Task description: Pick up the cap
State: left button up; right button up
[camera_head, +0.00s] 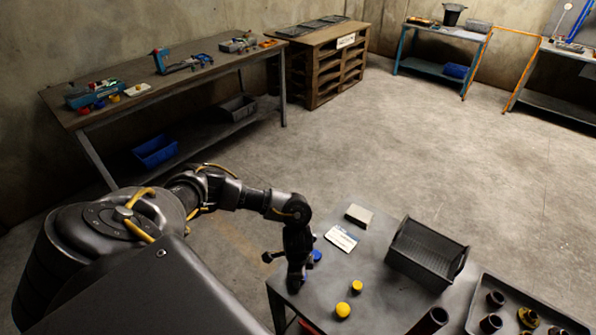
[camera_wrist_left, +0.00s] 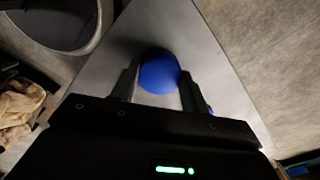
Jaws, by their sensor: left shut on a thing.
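A round blue cap (camera_wrist_left: 158,75) sits between the fingers of my left gripper (camera_wrist_left: 158,88) in the left wrist view, and the gripper is shut on it. In the head view my left gripper (camera_head: 298,280) points down at the left end of the grey table. A blue cap (camera_head: 316,256) shows just right of it there. I cannot tell whether the held cap touches the tabletop. Two yellow caps (camera_head: 357,287) (camera_head: 343,310) stand on the table to the right of the gripper. My right gripper is not in view.
The grey table (camera_head: 385,285) also carries a white card (camera_head: 341,238), a small pale box (camera_head: 359,215), a black basket (camera_head: 426,252) and a dark tray (camera_head: 509,297) with several cylindrical parts. A workbench (camera_head: 165,88) stands along the left wall. The floor beyond the table is clear.

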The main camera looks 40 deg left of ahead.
pick_arm(q)
jog(key=shift+r, duration=0.45)
jog(key=s+d+r+p, duration=0.3)
jog(key=s+r+p, duration=0.3)
jog(key=s+r, duration=0.5)
jog(key=shift+s+d+r, duration=0.15)
jog(key=shift+s+r, duration=0.25)
jog(key=shift+s, duration=0.85)
